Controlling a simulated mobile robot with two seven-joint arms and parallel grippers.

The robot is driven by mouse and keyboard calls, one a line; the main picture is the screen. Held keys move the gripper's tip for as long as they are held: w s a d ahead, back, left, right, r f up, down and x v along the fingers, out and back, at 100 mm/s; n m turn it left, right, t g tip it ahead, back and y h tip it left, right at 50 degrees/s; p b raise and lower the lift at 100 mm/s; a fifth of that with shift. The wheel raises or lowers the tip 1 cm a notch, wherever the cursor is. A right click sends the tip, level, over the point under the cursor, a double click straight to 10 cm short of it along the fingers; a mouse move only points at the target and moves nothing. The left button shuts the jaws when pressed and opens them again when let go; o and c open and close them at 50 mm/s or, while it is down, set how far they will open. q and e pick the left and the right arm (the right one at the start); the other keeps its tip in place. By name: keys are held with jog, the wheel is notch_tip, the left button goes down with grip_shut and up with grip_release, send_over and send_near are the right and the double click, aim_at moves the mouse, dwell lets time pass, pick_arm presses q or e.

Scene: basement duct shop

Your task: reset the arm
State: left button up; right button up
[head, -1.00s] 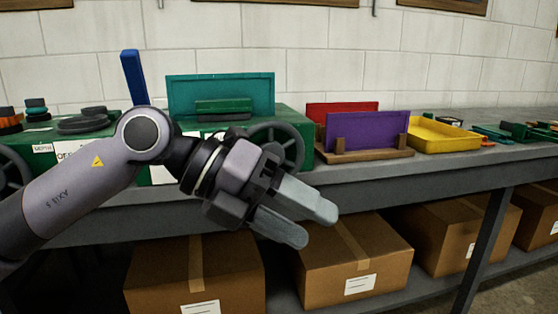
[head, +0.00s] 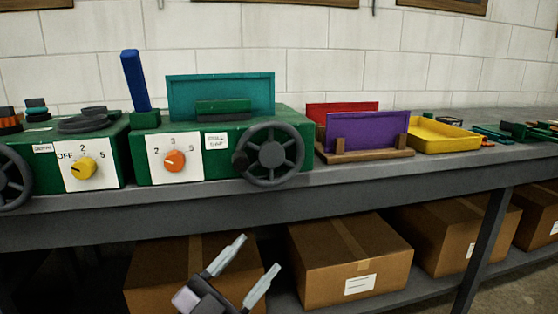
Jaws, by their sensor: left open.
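My left gripper (head: 252,267) is low in the head view, below the edge of the workbench (head: 420,167) and in front of the cardboard boxes. Its two grey fingers are spread apart and point up and to the right. Nothing is between them. Most of my left arm is out of the picture below. My right gripper does not show.
Green machines with a yellow knob (head: 83,168), an orange knob (head: 174,160) and a black handwheel (head: 269,154) stand on the bench. Right of them are purple panel (head: 366,130) and yellow tray (head: 441,136). Cardboard boxes (head: 348,259) fill the lower shelf.

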pick_arm(q)
jog(key=s+a+f+n+g+y, duration=0.15)
jog(key=a+f+n+y, duration=0.25)
jog(key=f, duration=0.4)
jog(key=s+a+f+n+y, duration=0.3)
jog(key=f+n+y, duration=0.1)
jog(key=f, duration=0.4)
jog(key=s+a+f+n+g+y, duration=0.1)
jog(key=s+a+f+n+y, duration=0.25)
jog(key=f, duration=0.45)
jog(key=s+a+f+n+g+y, duration=0.2)
jog(key=s+a+f+g, duration=0.15)
jog(key=s+f, duration=0.45)
notch_tip(320, 180, up, 16)
jog(key=a+p, duration=0.1)
jog(key=p, duration=1.9)
jog(key=shift+s+a+y, duration=0.35)
jog(key=shift+a+y, duration=0.05)
jog(key=shift+y, duration=0.05)
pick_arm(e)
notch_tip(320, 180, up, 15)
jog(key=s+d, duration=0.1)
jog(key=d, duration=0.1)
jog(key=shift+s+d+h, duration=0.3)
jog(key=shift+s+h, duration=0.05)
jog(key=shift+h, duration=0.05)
